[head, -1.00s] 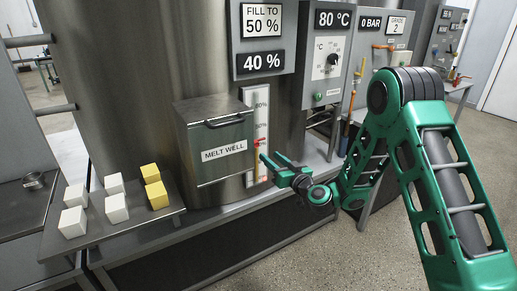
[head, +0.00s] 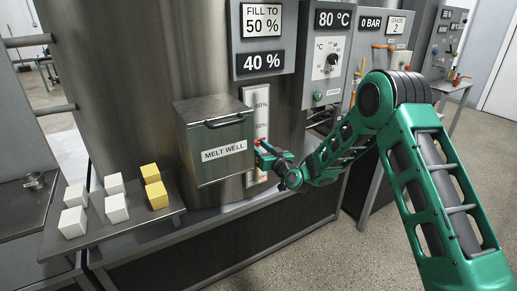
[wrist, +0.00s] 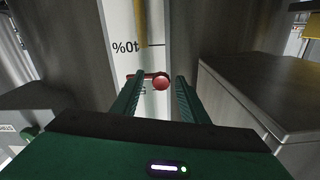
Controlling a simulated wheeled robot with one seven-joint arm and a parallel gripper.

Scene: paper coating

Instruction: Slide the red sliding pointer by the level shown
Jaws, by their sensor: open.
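The red sliding pointer (wrist: 160,83) has a round red knob and sits across the white level gauge (wrist: 157,24) in the wrist view. My gripper (wrist: 158,90) is open, with one finger on each side of the knob; I cannot tell whether they touch it. In the head view my gripper (head: 266,158) is in front of the lower part of the gauge strip (head: 262,97) and hides much of it. A sign (head: 262,22) reads FILL TO 50 %. The display (head: 262,62) below it reads 40 %.
The melt well box (head: 215,170) stands close to the left of my gripper. A tray (head: 90,232) with white and yellow cubes is farther left. A control panel (head: 326,85) showing 80 °C is to the right. Floor at the right is clear.

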